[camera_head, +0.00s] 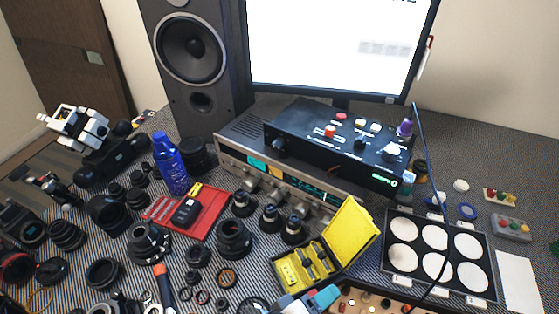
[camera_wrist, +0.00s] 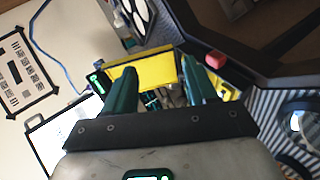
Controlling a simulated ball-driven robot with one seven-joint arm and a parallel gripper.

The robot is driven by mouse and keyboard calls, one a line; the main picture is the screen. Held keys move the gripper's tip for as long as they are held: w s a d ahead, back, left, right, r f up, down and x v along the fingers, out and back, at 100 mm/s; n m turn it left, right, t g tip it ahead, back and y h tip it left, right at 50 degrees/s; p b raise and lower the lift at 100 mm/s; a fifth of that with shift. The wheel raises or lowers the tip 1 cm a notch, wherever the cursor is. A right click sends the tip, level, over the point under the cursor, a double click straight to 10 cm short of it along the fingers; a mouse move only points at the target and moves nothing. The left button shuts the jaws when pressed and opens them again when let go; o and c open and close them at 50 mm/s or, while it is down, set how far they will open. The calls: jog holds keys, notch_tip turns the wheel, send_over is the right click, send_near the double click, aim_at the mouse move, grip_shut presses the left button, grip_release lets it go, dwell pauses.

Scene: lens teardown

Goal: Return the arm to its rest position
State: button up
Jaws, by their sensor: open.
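My gripper (camera_wrist: 160,82) shows in the wrist view with its two dark green fingers spread apart and nothing clearly held between them. A yellow case (camera_wrist: 148,74) shows beyond and between the fingers; I cannot tell the distance. In the head view an open yellow case (camera_head: 350,235) with small tools in its base stands at the lower middle. I cannot make out my arm for certain in the head view. A blue and grey object (camera_head: 312,302) at the bottom edge is cut off, and I cannot tell what it is.
Many lenses and rings crowd the left half of the table. A blue bottle (camera_head: 170,163) stands near a red tray (camera_head: 205,222). A black control box (camera_head: 335,145) rests on a silver device (camera_head: 245,150). A panel of white discs (camera_head: 438,225) lies at the right.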

jog(key=s+d+f+m+g+y, duration=0.25)
jog(key=d+f+g, duration=0.2)
jog(key=d, duration=0.55)
jog(key=s+d+f+m+g+y, duration=0.1)
jog(key=s+d+m+g+y, duration=0.1)
jog(key=s+d+m+y, duration=0.2)
jog(key=s+d+y, duration=0.3)
jog(key=s+d, duration=0.2)
jog(key=s, duration=0.2)
jog(key=shift+s+d+f, duration=0.2)
jog(key=shift+s+f, duration=0.05)
jog(key=shift+f, duration=0.15)
